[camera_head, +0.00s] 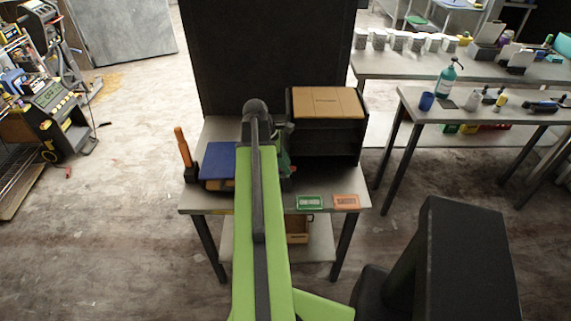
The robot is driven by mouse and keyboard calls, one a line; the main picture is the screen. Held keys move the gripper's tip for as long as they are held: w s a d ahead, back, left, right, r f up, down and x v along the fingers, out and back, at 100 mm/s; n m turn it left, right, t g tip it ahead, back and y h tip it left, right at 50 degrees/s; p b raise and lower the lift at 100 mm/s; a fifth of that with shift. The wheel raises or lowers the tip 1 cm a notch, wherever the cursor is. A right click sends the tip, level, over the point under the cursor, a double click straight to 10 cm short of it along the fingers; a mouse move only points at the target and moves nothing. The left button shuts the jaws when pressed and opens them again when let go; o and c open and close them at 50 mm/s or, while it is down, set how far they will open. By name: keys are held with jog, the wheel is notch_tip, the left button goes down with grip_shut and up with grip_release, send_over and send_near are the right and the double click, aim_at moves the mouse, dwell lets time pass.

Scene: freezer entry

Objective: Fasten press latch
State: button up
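My lime-green and black arm reaches forward over the middle of a small grey table (225,202). Its rounded dark wrist end is left of the black case. My gripper's fingers cannot be made out; the arm hides that area. An upright orange handle on a dark base (183,148) stands at the table's left edge. It leans slightly left and may belong to the press latch, but I cannot tell for sure. A blue-topped box (217,160) sits right beside it. A small dark green shape (284,161) shows just right of my arm, partly hidden.
A black open-fronted case with a tan top (327,103) stands at the table's right. Green (309,202) and orange (345,201) labels lie along the front edge. A tall dark panel (270,50) rises behind. An orange-brown bin (297,229) is on the lower shelf.

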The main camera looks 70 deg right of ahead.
jog(key=p+v, duration=1.5)
jog(key=v, duration=0.2)
jog(key=shift+w, duration=0.1)
jog(key=w+a+f+n+t+h+b, duration=0.1)
jog(key=w+a+f+n+b, duration=0.2)
jog(key=w+a, duration=0.9)
jog(key=w+a+f+n+t+b, duration=0.1)
jog(key=w+a+f+n+b, duration=0.15)
jog(key=w+a, duration=0.9)
jog(key=w+a+f+m+t+y+b, duration=0.1)
jog(key=a+m, duration=0.3)
jog(key=a, duration=1.1)
jog(key=w+a+f+m+t+y+b, duration=0.1)
jog(key=w+a+f+m, duration=0.2)
jog(key=a, duration=1.3)
jog(key=shift+w+f+m+y+b, duration=0.35)
jog(key=shift+w+m, duration=0.25)
jog(key=shift+m, duration=0.65)
